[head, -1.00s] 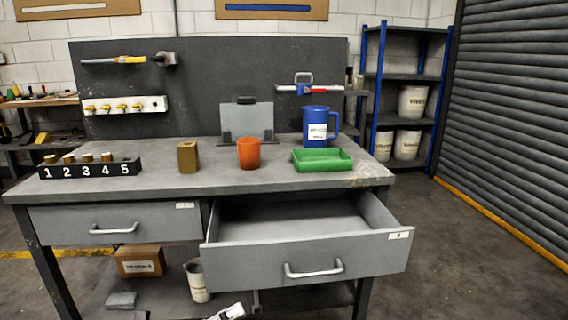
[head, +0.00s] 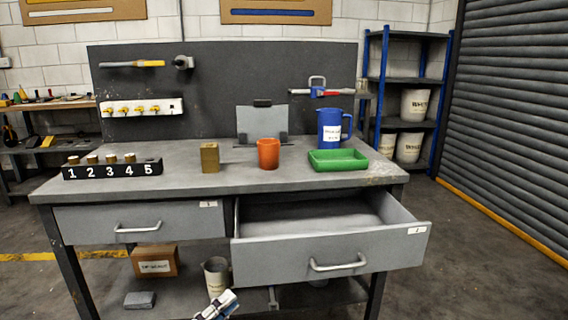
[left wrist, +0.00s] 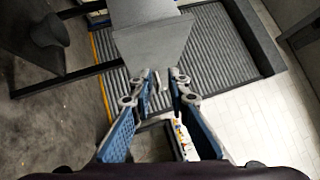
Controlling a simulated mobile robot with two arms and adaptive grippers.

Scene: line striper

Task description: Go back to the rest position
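My left gripper (head: 226,298) shows at the bottom edge of the head view, in front of the bench and below the drawers. In the left wrist view its two blue-padded fingers (left wrist: 163,78) are apart with nothing between them, so it is open and empty. The right drawer (head: 330,250) of the grey workbench (head: 110,185) is pulled out and looks empty inside. The left drawer (head: 140,222) is shut. My right gripper is in neither view.
On the bench stand a numbered block (head: 112,170), a brass block (head: 209,158), an orange cup (head: 268,153), a green tray (head: 338,160) and a blue jug (head: 331,127). The floor at right is clear.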

